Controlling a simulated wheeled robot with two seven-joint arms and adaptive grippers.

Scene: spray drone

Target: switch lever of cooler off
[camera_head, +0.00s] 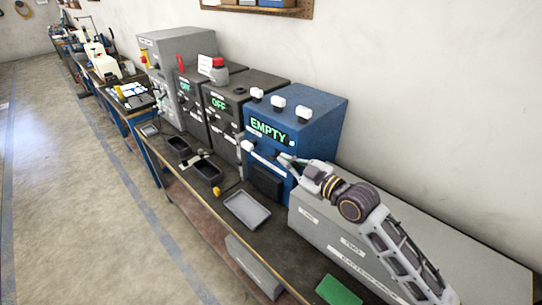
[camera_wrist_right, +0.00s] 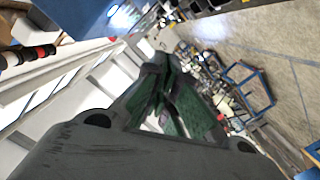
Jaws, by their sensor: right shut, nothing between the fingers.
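A blue machine (camera_head: 316,108) with a green "EMPTY" display stands on the bench, with white knobs on top. A white lever-like handle (camera_head: 246,146) sticks out at the left of its front. Two dark grey machines to its left show "OFF", one nearer (camera_head: 240,100) and one farther (camera_head: 190,88). No readable label tells me which one is the cooler. My right gripper (camera_head: 286,160) is shut and empty at the blue machine's front, right of the handle; I cannot tell whether it touches. Its closed green-padded fingers (camera_wrist_right: 168,95) show in the right wrist view. My left gripper is out of view.
A long light grey box (camera_head: 330,240) lies below my right arm. A grey tray (camera_head: 246,210), black bins (camera_head: 206,169) and a green block (camera_head: 338,291) lie along the bench. A tall grey cabinet (camera_head: 185,45) stands farther left. The floor (camera_head: 90,210) beside the bench is clear.

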